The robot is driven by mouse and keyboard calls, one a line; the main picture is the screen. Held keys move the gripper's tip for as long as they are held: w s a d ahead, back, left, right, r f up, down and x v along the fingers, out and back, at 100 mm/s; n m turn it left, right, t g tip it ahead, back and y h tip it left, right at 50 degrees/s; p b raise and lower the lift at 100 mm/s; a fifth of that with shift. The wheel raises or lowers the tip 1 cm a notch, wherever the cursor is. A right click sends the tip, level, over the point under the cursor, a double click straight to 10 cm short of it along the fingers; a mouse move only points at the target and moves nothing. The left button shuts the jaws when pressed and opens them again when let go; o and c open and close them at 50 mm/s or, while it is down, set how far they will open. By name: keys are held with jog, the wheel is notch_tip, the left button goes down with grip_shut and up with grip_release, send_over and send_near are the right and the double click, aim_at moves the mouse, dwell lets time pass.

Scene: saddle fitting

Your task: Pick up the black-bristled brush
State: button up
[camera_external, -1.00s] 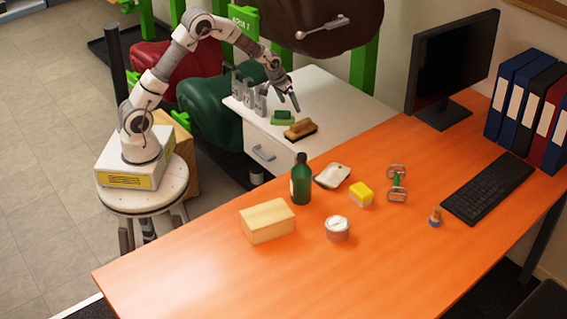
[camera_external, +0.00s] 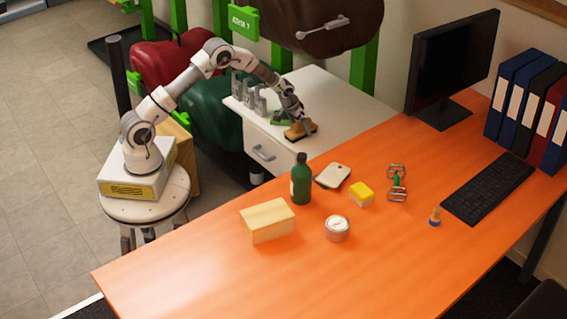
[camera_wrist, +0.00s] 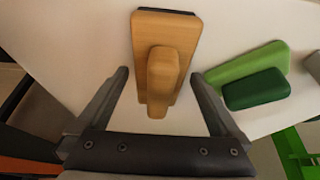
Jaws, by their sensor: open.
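The wooden brush (camera_external: 295,133) lies on the white cabinet top, partly hidden by my gripper (camera_external: 303,124). In the wrist view the brush (camera_wrist: 180,33) shows its tan back and raised wooden grip, with a thin dark edge at its far end. The bristles are otherwise hidden underneath. My gripper (camera_wrist: 160,76) is open, with one finger on each side of the grip in the picture. Gaps show between both fingers and the wood. I cannot tell the exact height of the fingertips.
A green brush (camera_wrist: 255,78) lies just right of the wooden brush in the wrist view. Grey metal pieces (camera_external: 248,97) stand on the cabinet top (camera_external: 340,98) to the left. The orange desk (camera_external: 190,268) with a green bottle (camera_external: 301,182) is in front.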

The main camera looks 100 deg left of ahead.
jog(key=shift+w+f, duration=0.1)
jog(key=shift+f, duration=0.15)
jog(key=c, duration=1.4)
jog(key=shift+c, duration=0.2)
jog(key=shift+r, duration=0.15)
